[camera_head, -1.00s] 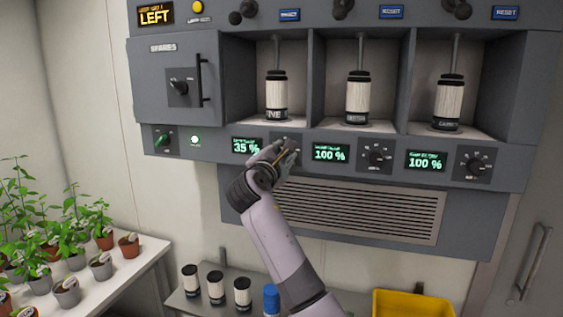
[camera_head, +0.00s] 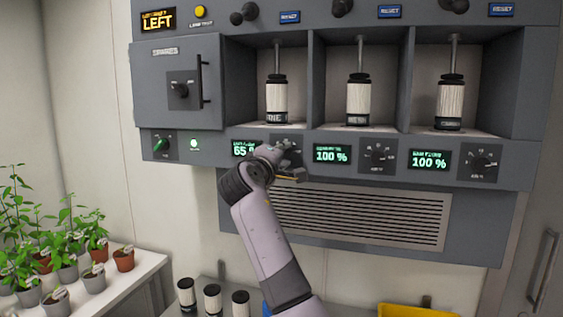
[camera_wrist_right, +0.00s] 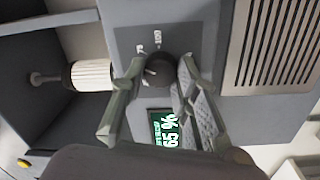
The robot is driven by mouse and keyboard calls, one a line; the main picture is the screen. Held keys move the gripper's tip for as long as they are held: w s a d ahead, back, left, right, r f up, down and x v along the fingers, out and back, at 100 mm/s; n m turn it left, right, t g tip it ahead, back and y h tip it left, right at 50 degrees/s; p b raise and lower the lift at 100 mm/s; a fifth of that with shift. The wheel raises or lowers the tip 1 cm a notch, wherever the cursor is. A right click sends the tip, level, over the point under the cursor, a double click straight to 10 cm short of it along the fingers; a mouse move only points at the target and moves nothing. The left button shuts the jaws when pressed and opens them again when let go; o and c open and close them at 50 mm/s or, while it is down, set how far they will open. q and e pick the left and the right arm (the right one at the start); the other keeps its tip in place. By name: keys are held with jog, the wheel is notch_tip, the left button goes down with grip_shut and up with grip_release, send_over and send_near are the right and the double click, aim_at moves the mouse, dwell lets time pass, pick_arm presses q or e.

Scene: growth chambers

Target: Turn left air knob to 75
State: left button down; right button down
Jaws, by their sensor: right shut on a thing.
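The left air knob (camera_wrist_right: 160,68) is a dark round dial on the grey panel under the leftmost bay. In the right wrist view it sits between the two fingers of my right gripper (camera_wrist_right: 158,76), which is shut on it. In the head view my right gripper (camera_head: 284,164) covers much of this knob. The green display (camera_head: 243,149) beside it reads 65 %, and it also shows in the right wrist view (camera_wrist_right: 165,129). My left gripper is not in view.
Two more knobs (camera_head: 379,156) (camera_head: 479,162) sit to the right, with displays reading 100 % (camera_head: 332,154) (camera_head: 429,160). White cartridges (camera_head: 277,97) stand in the bays above. A vent grille (camera_head: 360,215) lies below. Potted plants (camera_head: 93,277) stand at the lower left.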

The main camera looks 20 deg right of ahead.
jog(key=shift+f+m+b, duration=0.25)
jog(key=shift+m+b, duration=0.2)
jog(key=shift+m, duration=0.95)
jog(key=c, duration=1.7)
grip_release()
jog(key=o, duration=0.5)
jog(key=shift+r, duration=0.15)
jog(key=shift+c, duration=0.2)
jog(key=v, duration=1.2)
